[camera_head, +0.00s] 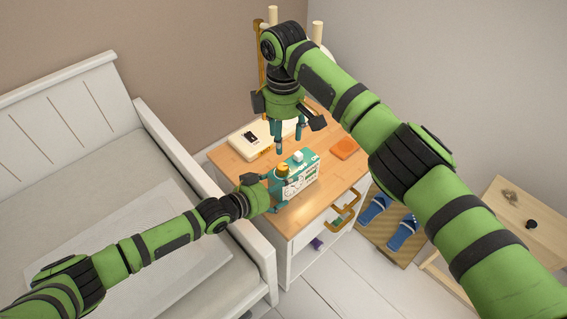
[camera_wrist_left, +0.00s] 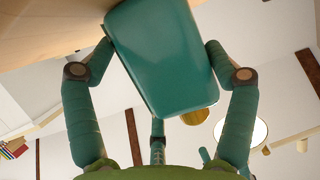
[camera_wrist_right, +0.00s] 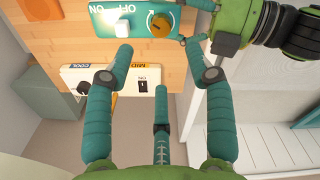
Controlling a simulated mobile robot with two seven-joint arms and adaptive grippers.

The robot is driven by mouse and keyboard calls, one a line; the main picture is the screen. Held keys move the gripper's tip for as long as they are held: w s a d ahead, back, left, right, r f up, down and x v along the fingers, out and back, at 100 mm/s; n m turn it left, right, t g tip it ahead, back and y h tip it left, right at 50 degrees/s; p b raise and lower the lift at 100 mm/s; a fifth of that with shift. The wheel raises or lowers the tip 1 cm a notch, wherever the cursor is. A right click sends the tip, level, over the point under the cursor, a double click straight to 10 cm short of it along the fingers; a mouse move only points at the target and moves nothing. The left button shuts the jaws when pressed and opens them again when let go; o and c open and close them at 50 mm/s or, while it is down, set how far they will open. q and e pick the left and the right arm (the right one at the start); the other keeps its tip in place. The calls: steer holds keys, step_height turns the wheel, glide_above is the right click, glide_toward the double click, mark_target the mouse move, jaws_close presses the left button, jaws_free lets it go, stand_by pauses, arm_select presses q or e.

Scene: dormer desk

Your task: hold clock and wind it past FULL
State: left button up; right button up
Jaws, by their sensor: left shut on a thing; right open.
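The clock (camera_head: 304,178) is a teal box with a white printed front, standing on the wooden desk top. A yellow winding knob (camera_head: 283,170) and a white button (camera_head: 298,156) are on its top. My left gripper (camera_head: 277,193) is shut on the clock's left end; in the left wrist view, its fingers flank the teal body (camera_wrist_left: 165,60). My right gripper (camera_head: 290,138) is open and empty, pointing down above and behind the clock. In the right wrist view, the knob (camera_wrist_right: 160,25) is near the top edge, beyond my right fingertips (camera_wrist_right: 158,50). FULL cannot be read.
A white device (camera_head: 248,139) with a black switch lies at the desk's back left. An orange square (camera_head: 344,148) lies at the back right. Gold drawer handles (camera_head: 344,203) project at the front. A bed (camera_head: 150,190) stands left; blue slippers (camera_head: 402,233) and a wooden stool (camera_head: 510,225) are right.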

mark_target(284, 166)
step_height(284, 166, down, 11)
steer(key=shift+r, duration=0.1)
stand_by(0.3)
